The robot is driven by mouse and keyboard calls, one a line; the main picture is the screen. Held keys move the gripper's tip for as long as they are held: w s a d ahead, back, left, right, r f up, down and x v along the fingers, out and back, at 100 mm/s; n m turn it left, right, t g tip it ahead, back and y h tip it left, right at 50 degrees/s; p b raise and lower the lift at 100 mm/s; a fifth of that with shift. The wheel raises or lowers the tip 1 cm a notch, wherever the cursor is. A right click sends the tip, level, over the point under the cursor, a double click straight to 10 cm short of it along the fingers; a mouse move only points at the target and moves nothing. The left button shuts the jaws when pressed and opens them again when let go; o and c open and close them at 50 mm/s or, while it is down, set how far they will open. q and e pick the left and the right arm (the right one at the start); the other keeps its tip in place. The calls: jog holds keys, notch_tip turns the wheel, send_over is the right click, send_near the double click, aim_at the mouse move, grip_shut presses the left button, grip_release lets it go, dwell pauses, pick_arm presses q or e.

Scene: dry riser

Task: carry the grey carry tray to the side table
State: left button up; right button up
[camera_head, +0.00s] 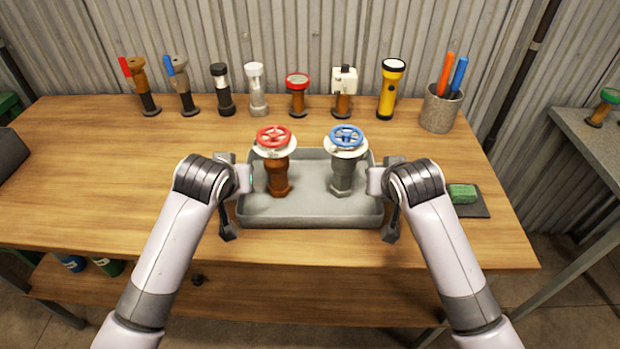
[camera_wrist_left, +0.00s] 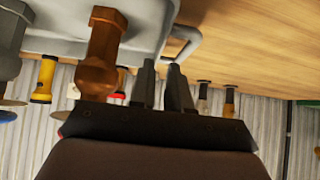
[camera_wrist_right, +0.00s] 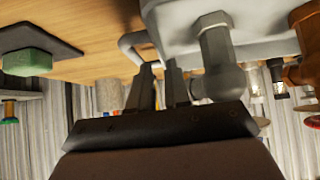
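The grey carry tray (camera_head: 310,218) is level at the front middle of the wooden bench; I cannot tell whether it touches the wood. It holds an upright brown valve with a red wheel (camera_head: 278,176) and an upright grey valve with a blue wheel (camera_head: 343,175). My left gripper (camera_wrist_left: 162,70) is at the tray's left handle (camera_wrist_left: 195,38), its fingers close together around the bar. My right gripper (camera_wrist_right: 158,68) is likewise at the right handle (camera_wrist_right: 126,44). Both contacts are partly hidden. The side table (camera_head: 590,140) stands at the right edge.
Several valves, tubes and a yellow torch (camera_head: 389,90) line the back of the wooden bench (camera_head: 90,190), with a pen pot (camera_head: 440,108) at the right. A green sponge (camera_head: 462,193) on a dark mat lies right of the tray. A gap separates bench and side table, which bears a green-topped valve (camera_head: 603,107).

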pick_arm(q)
jog(key=shift+s, duration=0.15)
pick_arm(e)
jog(key=shift+s, duration=0.15)
